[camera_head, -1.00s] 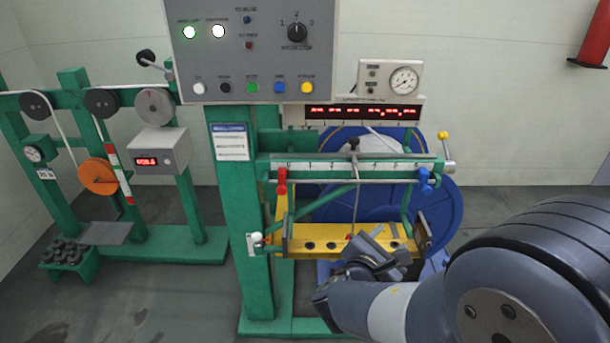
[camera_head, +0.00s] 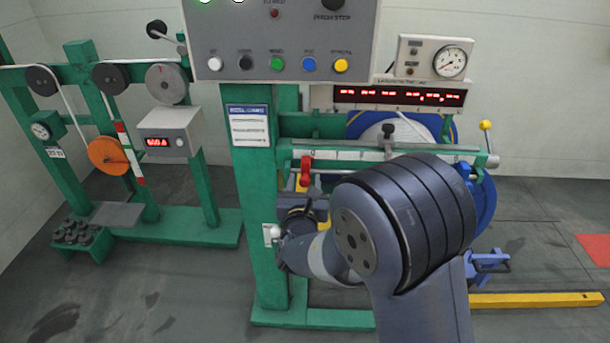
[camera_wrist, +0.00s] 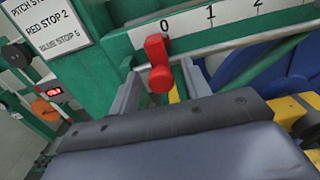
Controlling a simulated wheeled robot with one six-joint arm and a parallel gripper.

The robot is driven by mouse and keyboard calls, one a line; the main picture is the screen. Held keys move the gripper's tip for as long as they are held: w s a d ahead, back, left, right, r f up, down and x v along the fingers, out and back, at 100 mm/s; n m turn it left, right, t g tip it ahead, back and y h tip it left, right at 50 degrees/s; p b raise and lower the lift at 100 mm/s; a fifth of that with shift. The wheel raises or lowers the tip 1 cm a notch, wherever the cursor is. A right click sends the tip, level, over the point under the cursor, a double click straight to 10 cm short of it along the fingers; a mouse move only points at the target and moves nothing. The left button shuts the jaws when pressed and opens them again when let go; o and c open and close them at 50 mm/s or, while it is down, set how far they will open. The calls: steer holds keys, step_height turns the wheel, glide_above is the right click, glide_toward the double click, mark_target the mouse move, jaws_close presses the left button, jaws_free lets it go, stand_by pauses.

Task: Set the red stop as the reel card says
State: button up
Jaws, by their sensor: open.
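The red stop (camera_head: 305,170) hangs on the rail at the left end of the white scale (camera_head: 345,155). In the wrist view the red stop (camera_wrist: 160,65) is just below the 0 mark, with 1 and 2 to its right. The reel card (camera_head: 248,125) is on the green post; in the wrist view the card (camera_wrist: 50,25) reads RED STOP 2 and BLUE STOP 5, its top line cut off. My gripper (camera_wrist: 161,76) is open, its fingers on either side of the red stop in the picture. I cannot tell whether they touch it.
A white handle (camera_head: 272,233) is low on the green post. A yellow-knobbed lever (camera_head: 486,126) stands at the rail's right end. A blue reel (camera_head: 485,200) is behind.

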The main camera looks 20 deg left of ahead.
mark_target(305, 171)
steer(key=shift+x, duration=1.35)
steer(key=shift+c, duration=0.3)
jaws_close()
